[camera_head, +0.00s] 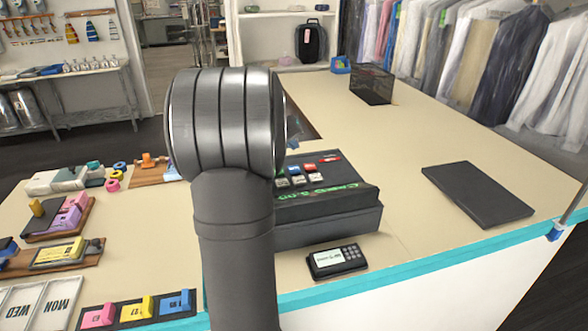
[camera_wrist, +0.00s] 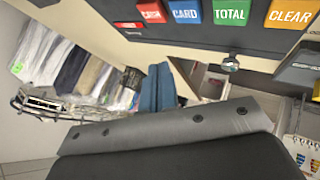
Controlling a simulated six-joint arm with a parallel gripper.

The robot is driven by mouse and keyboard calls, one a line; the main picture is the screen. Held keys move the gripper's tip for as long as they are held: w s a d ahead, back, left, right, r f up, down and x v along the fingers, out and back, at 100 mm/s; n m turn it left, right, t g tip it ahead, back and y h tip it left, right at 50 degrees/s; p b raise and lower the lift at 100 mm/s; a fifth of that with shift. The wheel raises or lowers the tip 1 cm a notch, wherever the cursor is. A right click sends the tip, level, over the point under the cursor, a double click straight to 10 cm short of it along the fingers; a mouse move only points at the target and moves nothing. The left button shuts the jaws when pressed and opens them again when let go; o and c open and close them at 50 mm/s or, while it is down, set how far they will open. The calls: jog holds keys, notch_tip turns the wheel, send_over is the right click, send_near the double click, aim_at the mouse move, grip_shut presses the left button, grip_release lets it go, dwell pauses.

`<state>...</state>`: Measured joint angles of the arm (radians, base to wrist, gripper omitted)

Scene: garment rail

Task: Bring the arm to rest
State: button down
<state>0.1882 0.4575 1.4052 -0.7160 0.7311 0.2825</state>
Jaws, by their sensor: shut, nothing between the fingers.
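My arm (camera_head: 232,215) rises through the middle of the head view, with a thick ringed joint at its top. The joint and link hide most of what lies behind them, and I cannot make out my gripper clearly there. In the wrist view, the dark grey body of my arm's end fills the bottom. My gripper (camera_wrist: 158,67) shows beyond it as two blue fingers side by side, shut and empty. A cash register (camera_head: 325,205) stands behind the arm on the counter. Its coloured keys (camera_wrist: 230,12) show along the top of the wrist view.
The counter (camera_head: 410,140) is clear right of the register, apart from a dark flat pad (camera_head: 477,193) and a black mesh box (camera_head: 371,84). A card terminal (camera_head: 337,260) lies in front. Trays and tags (camera_head: 62,220) crowd the left. Bagged garments (camera_head: 470,55) hang at back right.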

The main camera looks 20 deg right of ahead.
jog(key=shift+f, duration=0.9)
notch_tip(320, 180, up, 6)
jog(key=shift+f, duration=0.2)
